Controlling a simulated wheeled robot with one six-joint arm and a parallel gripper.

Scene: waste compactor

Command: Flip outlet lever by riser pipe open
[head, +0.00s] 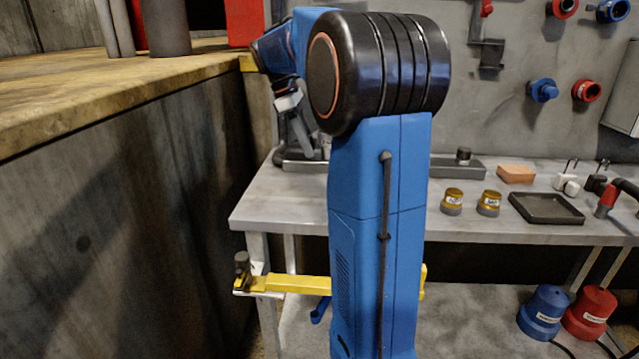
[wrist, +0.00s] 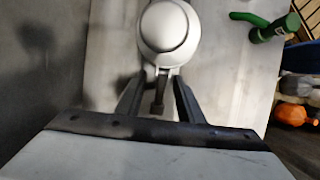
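In the wrist view, a pale round fitting (wrist: 168,32), seen end-on, stands just beyond my gripper (wrist: 157,97). A short dark lever-like stub (wrist: 157,92) extends from its near side into the space between my two dark fingers. The fingers are apart, one on each side of the stub, with gaps showing; I cannot tell whether they touch it. I cannot tell which way the stub is set. In the head view, my blue arm and its black joint hide most of this area, and the fingers are not clear there.
In the wrist view, a green handle-like part (wrist: 265,27) and an orange object (wrist: 292,113) are at the right. In the head view, a grey bench (head: 285,210) holds a dark tray (head: 545,208) and small cups. A wooden-topped concrete block (head: 120,90) stands left. A yellow bar (head: 295,284) sits low.

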